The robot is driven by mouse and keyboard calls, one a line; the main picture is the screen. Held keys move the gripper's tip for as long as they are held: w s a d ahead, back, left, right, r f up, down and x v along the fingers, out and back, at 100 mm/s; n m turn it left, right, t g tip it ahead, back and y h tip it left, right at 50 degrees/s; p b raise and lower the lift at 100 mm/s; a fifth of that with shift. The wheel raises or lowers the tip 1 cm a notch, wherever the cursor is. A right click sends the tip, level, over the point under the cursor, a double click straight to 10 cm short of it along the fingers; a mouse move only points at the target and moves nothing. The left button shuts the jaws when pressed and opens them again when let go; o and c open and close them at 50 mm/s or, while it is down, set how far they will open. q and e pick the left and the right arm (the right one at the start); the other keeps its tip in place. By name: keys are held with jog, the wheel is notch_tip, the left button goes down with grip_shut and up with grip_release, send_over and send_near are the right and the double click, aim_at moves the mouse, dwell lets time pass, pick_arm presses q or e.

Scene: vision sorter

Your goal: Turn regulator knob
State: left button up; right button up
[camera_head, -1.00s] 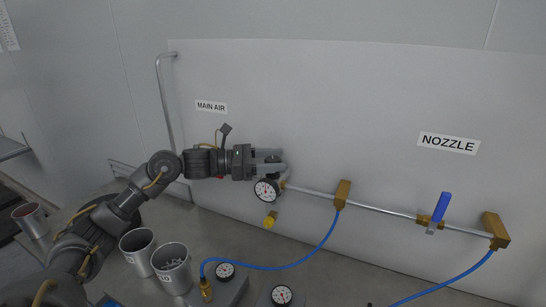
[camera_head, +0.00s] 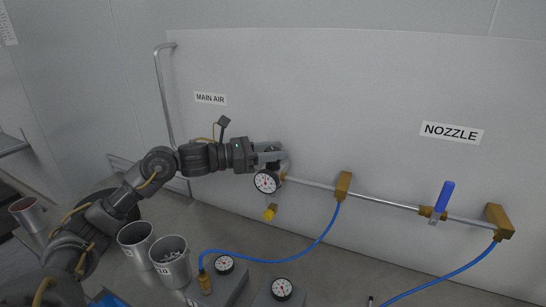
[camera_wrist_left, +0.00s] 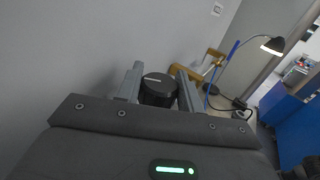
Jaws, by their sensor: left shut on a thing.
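The regulator knob (camera_wrist_left: 158,88) is a black round knob, seen between the two fingers of my left gripper in the left wrist view. In the head view my left gripper (camera_head: 268,152) is shut on the knob, at the top of the regulator on the wall pipe. The knob is mostly hidden there by the fingers. A round white gauge (camera_head: 266,181) sits just below the gripper, with a yellow fitting (camera_head: 270,212) under it. My right gripper is not in view.
A pipe (camera_head: 385,202) runs right to brass blocks and a blue-handled valve (camera_head: 443,197) under the NOZZLE sign (camera_head: 452,132). Metal cups (camera_head: 171,262), blue hoses (camera_head: 290,262) and boxes with gauges (camera_head: 282,289) are on the bench below.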

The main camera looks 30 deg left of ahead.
pick_arm(q)
jog(key=n+t+y+b, duration=0.2)
jog(key=y, duration=0.1)
jog(key=shift+f+n+t+b, duration=0.2)
jog(key=shift+n+t+b, duration=0.1)
jog(key=shift+t+b, duration=0.1)
jog(key=n+t+y, duration=0.1)
jog(key=n+t+y+b, duration=0.1)
jog(key=y, duration=0.1)
jog(key=shift+d+r+n+y, duration=0.1)
jog(key=shift+r+n+y, duration=0.1)
jog(key=shift+n+y, duration=0.1)
jog(key=n+t+y, duration=0.1)
jog(key=n+y, duration=0.1)
jog(key=y, duration=0.1)
jog(key=shift+r+y, duration=0.1)
jog(key=shift+y, duration=0.2)
jog(key=shift+n+y, duration=1.4)
jog(key=shift+y, duration=0.8)
jog(key=o, duration=1)
